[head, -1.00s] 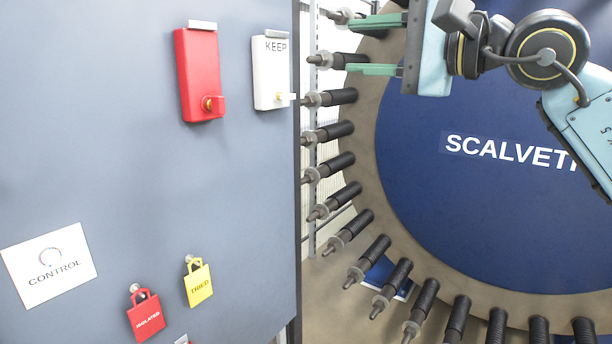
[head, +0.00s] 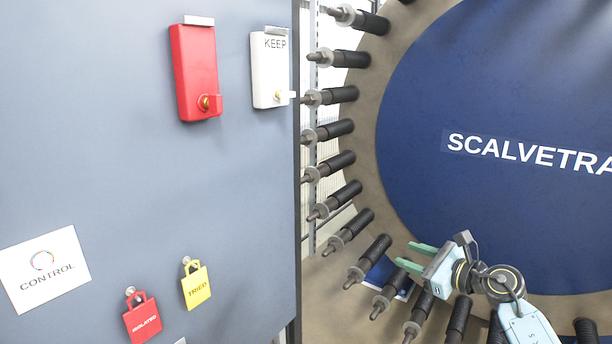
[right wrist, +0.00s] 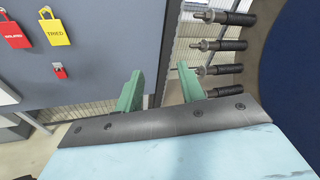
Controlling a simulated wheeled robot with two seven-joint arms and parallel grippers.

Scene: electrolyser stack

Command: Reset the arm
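My right gripper (head: 416,256) is at the lower right of the head view, in front of the stack's lower rim. Its two green fingers point left, stand apart and hold nothing. In the right wrist view my right gripper (right wrist: 158,88) also shows a clear gap between the fingers. My left gripper is in neither view.
A grey panel (head: 120,170) fills the left, with a red box (head: 193,70), a white KEEP box (head: 268,75), a red ISOLATED tag (head: 142,320) and a yellow TRIED tag (head: 197,287). The round blue stack (head: 480,90) with its ring of black studs (head: 335,130) fills the right.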

